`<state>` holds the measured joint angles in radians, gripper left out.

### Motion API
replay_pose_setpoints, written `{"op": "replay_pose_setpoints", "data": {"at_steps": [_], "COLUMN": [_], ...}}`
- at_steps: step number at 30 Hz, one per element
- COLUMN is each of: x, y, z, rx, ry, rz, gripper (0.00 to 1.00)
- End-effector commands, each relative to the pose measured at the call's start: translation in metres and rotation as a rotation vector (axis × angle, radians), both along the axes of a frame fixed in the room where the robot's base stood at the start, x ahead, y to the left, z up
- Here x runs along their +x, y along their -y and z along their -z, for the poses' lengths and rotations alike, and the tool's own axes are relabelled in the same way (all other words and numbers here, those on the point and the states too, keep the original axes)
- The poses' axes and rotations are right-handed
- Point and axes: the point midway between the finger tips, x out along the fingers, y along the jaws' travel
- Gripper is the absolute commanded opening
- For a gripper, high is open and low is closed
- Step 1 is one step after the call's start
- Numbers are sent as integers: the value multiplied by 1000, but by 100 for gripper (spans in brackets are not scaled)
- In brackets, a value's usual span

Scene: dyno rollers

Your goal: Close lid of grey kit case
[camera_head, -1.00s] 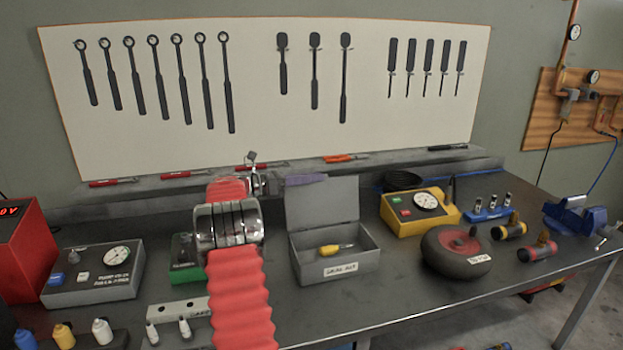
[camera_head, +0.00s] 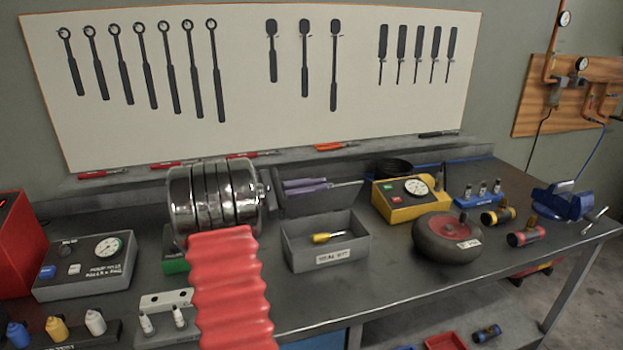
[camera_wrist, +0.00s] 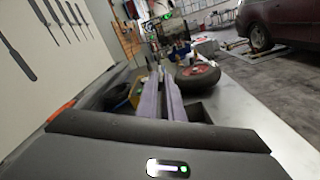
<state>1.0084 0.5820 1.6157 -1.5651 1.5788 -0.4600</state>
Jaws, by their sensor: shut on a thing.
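The grey kit case (camera_head: 330,257) sits on the bench, with a yellow-handled tool (camera_head: 328,237) inside it. Its lid (camera_head: 325,203) is open, rising tilted from the rear edge with its shaded inner face towards the body camera. My gripper (camera_head: 318,185) has its two purple fingers lying along the lid's top edge at the left, shut on it. In the wrist view the purple fingers (camera_wrist: 160,95) point forward, close together; what lies between them is hard to see there.
My red-sleeved arm stands left of the case. A yellow gauge box (camera_head: 400,192) and a wheel (camera_head: 445,240) stand to its right, a black coil (camera_head: 388,168) behind. A grey gauge box (camera_head: 85,265) is far left. The bench is clear in front of the case.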

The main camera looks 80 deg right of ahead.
Motion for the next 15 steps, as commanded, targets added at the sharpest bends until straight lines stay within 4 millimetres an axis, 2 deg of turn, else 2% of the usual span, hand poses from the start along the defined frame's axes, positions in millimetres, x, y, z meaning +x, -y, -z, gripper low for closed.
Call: {"op": "replay_pose_setpoints", "data": {"at_steps": [15], "x": [-27], "y": [-43], "z": [40], "rx": [-328], "ry": [202], "rz": [0], "gripper": [0]}}
